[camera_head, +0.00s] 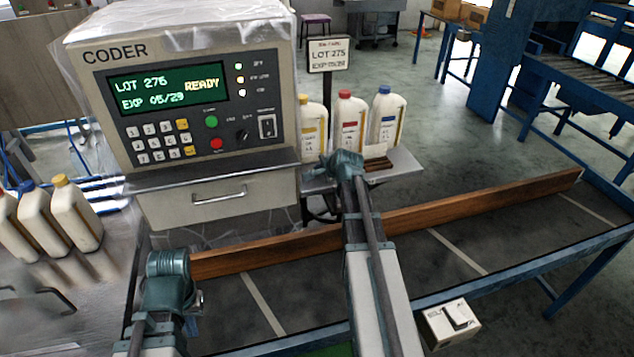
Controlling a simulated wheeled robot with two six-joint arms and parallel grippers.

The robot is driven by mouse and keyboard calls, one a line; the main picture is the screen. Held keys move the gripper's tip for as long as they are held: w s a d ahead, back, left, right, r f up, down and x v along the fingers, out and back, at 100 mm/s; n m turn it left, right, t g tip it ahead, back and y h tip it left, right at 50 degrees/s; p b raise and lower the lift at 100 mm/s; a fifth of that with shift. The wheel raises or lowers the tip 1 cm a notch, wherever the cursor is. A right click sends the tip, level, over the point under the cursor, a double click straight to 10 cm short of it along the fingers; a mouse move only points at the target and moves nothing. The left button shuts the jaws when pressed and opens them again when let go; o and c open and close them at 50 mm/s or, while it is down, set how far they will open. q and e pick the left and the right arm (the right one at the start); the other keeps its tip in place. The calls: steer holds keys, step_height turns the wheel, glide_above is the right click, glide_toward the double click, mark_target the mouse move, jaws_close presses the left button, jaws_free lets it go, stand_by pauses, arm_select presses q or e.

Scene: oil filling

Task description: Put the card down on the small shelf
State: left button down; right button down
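The small shelf (407,163) is a light grey ledge to the right of the coder. A small cream card (376,151) shows at the shelf's front, just right of my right gripper (345,163). A dark brown strip (379,164) lies below the card. My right gripper is over the shelf's front left part; its fingers are mostly hidden, so I cannot tell whether it grips the card or whether the card rests on the shelf. My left gripper (172,272) is low at the left, before the wooden rail, away from the card; its fingers are not clear.
Bottles with yellow (313,130), red (348,125) and blue (386,120) caps stand on the shelf. A sign (329,55) stands behind them. A long wooden rail (455,205) crosses the blue-framed table.

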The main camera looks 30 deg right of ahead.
steer(key=c, duration=1.2)
jaws_free()
steer(key=shift+c, duration=0.2)
steer(key=shift+r, duration=0.1)
steer(key=p+v, duration=0.5)
steer(key=v, duration=0.3)
